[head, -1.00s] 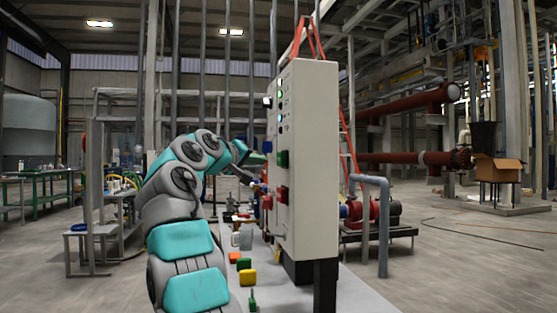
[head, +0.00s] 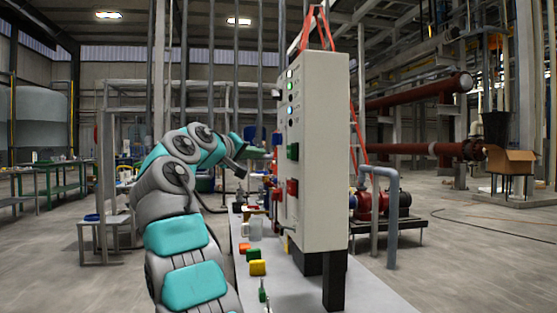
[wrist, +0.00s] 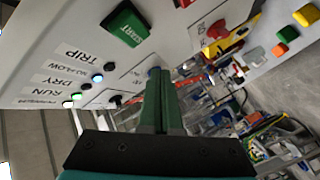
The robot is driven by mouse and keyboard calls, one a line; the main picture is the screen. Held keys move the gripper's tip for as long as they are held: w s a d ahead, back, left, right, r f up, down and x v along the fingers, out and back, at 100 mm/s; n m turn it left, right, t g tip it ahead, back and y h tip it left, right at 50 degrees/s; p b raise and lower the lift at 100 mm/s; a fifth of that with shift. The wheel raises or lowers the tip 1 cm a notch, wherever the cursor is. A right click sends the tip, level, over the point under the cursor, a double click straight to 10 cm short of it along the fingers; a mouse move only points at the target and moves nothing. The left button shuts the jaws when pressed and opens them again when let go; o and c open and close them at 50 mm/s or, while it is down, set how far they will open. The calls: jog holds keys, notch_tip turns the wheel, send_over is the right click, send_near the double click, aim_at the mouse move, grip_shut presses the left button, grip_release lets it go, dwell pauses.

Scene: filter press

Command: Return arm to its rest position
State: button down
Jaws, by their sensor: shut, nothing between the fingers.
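My arm (head: 185,235) rises at the left of the control panel (head: 318,150) and bends over toward its button face. In the wrist view my gripper (wrist: 162,74) is shut, its two dark green fingers side by side with nothing between them. The fingers point across the panel face (wrist: 45,40). The green START button (wrist: 126,22) is up and left of the fingertips, and a black knob (wrist: 115,100) is left of the fingers. I cannot tell the exact gap between fingertips and panel. In the head view the fingers are small and hard to make out.
A red button on yellow (wrist: 218,30) sits on the panel. Yellow (head: 257,268) and orange (head: 244,248) blocks and a clear jug (head: 255,228) stand on the grey table (head: 368,296) below. Open floor (head: 450,260) lies to the right.

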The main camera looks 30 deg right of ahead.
jog(key=s+a+f+n+g+y, duration=0.2)
jog(key=s+f+y, duration=0.3)
jog(key=f, duration=0.7)
jog(key=s+a+f+n+g+y, duration=0.25)
jog(key=s+f, duration=0.45)
jog(key=f, duration=0.5)
jog(key=s+a+f+g+y, duration=0.2)
jog(key=s+a+f, duration=0.2)
jog(key=s+f, duration=0.5)
jog(key=s+a+f+m+g+y, duration=0.1)
jog(key=s+a+f, duration=0.4)
jog(key=s, duration=1.2)
jog(key=s+a+f+m+g+y, duration=0.1)
jog(key=s+a+f+g+y, duration=0.2)
jog(key=s+f, duration=1)
jog(key=shift+s+a+y, duration=0.15)
jog(key=shift+a+y, duration=0.5)
jog(key=shift+a, duration=0.2)
jog(key=c, duration=1.5)
grip_release()
